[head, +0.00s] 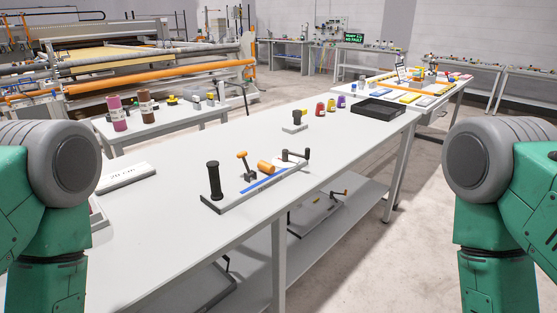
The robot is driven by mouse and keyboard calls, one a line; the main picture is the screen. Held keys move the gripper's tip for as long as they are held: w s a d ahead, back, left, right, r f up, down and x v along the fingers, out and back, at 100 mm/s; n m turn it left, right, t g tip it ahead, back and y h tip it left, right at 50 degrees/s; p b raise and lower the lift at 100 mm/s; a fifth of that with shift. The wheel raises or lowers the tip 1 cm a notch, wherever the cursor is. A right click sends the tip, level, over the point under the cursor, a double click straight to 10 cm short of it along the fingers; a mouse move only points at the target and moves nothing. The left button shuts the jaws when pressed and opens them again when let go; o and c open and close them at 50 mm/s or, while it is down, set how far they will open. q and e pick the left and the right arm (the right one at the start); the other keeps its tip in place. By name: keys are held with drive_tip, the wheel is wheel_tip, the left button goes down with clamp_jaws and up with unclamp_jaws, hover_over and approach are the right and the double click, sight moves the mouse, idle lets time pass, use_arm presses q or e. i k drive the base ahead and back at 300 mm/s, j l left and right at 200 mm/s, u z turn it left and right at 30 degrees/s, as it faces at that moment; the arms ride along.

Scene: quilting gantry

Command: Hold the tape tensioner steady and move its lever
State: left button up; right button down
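The tape tensioner (235,198) lies on the white table, a long grey base running from lower left to upper right. A black upright handle (214,181) stands at its near left end. An orange-topped T-shaped lever (243,163) stands near the middle, beside a small orange cylinder (266,167). A blue strip (264,180) runs along the base. A black crank (296,155) is at the far right end. My green arms show at the left and right edges, apart from the tensioner. Neither gripper shows.
The white table (160,240) has free room around the tensioner. A white labelled block (127,176) lies to the left. Behind are a small grey device (295,123), red, yellow and purple spools (320,109) and a black tray (380,109). A lower shelf (345,193) holds another device.

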sight(285, 152)
drive_tip(key=i+l+u, duration=0.15)
drive_tip(key=u, duration=0.25)
drive_tip(key=i+l+u, duration=0.15)
drive_tip(key=u, duration=0.2)
drive_tip(key=i+l+u, duration=0.1)
drive_tip(key=l+u, duration=0.3)
drive_tip(key=j, duration=0.1)
